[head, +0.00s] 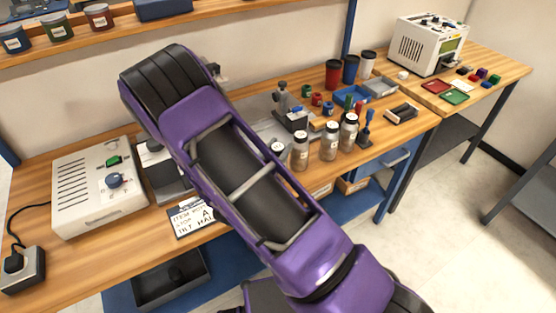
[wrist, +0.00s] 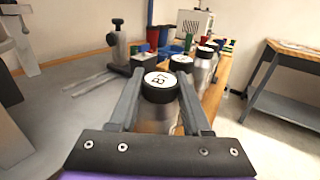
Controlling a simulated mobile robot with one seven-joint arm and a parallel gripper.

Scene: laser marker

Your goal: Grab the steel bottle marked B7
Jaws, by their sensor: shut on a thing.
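The steel bottle marked B7 (wrist: 159,92) has a black cap with a white round label reading B7, in the middle of the wrist view. My gripper (wrist: 161,82) is shut on it, with one finger on each side just below the cap. Its base is hidden, so I cannot tell whether it touches the table. In the head view my arm hides the gripper. Similar steel bottles (head: 300,152) stand in a row right of my arm there, their labels too small to read. Two more capped bottles (wrist: 204,66) stand behind B7 in the wrist view.
The wooden bench (head: 95,262) carries a white control box (head: 88,190) at left and a printed card (head: 190,218) near the front edge. Small tools, cups (head: 333,74) and a blue tray (head: 350,95) crowd the area behind the bottles. A second bench stands at right.

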